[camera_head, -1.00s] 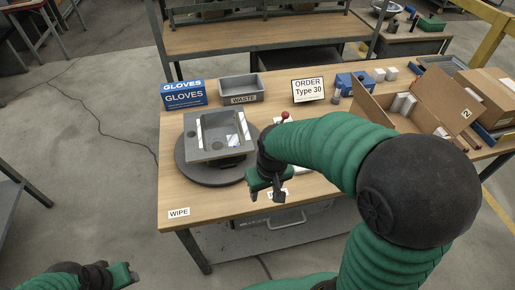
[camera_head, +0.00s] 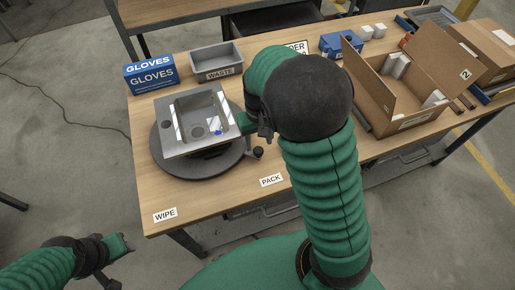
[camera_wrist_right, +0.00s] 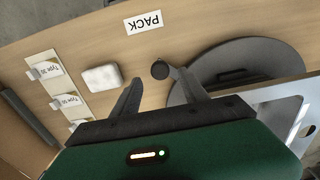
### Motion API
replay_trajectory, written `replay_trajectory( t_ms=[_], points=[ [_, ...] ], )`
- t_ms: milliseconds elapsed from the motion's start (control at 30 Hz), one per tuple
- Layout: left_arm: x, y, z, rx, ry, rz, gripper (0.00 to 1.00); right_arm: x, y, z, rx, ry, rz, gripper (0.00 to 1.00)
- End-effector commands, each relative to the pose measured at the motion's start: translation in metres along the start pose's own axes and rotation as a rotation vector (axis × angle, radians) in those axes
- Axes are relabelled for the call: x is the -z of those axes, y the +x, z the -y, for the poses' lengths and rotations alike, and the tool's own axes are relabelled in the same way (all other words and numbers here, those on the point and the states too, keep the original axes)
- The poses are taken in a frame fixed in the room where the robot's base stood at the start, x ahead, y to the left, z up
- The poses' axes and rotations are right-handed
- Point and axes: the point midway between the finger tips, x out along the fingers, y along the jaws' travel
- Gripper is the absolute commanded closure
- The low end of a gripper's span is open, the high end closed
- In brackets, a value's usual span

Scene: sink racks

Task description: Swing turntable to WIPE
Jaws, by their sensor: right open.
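The dark round turntable (camera_head: 180,168) carries a grey sink (camera_head: 181,148) on the table's left part. A dark knob (camera_head: 258,153) stands out at its right edge, close to the PACK label (camera_head: 271,180). The WIPE label (camera_head: 165,215) lies at the front left corner. My right gripper (camera_wrist_right: 160,84) is open. In the right wrist view the knob (camera_wrist_right: 160,70) shows between its fingertips, near the turntable (camera_wrist_right: 235,62); I cannot tell whether they touch. In the head view my arm partly hides that gripper. My left gripper (camera_head: 118,258) is low at the left, away from the table.
A gloves box (camera_head: 150,75) and a grey waste bin (camera_head: 216,65) stand behind the turntable. An open cardboard box (camera_head: 405,100) is at the right. A white block (camera_wrist_right: 101,77) and cards lie on the table in the wrist view. The table front around WIPE is clear.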

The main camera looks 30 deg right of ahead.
Motion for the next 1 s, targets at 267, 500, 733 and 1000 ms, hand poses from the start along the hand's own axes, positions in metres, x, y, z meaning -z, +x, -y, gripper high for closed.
replay_trajectory(
  t_ms=[267, 500, 733, 1000],
  points=[
    [-0.002, 0.008, 0.000, 0.000, 0.001, 0.000, 0.55, -0.001, 0.040, 0.003, -0.003, -0.002, 0.000, 0.48],
    [-0.002, 0.008, 0.000, 0.000, 0.000, 0.000, 0.55, 0.000, 0.041, 0.003, -0.002, -0.002, -0.002, 0.48],
    [-0.002, 0.008, 0.000, 0.000, 0.000, 0.000, 0.55, 0.000, 0.041, 0.002, -0.001, -0.001, -0.001, 0.75],
    [-0.002, 0.008, 0.000, 0.000, 0.001, 0.000, 0.55, 0.000, 0.042, 0.002, -0.003, -0.001, -0.001, 1.00]
  ],
)
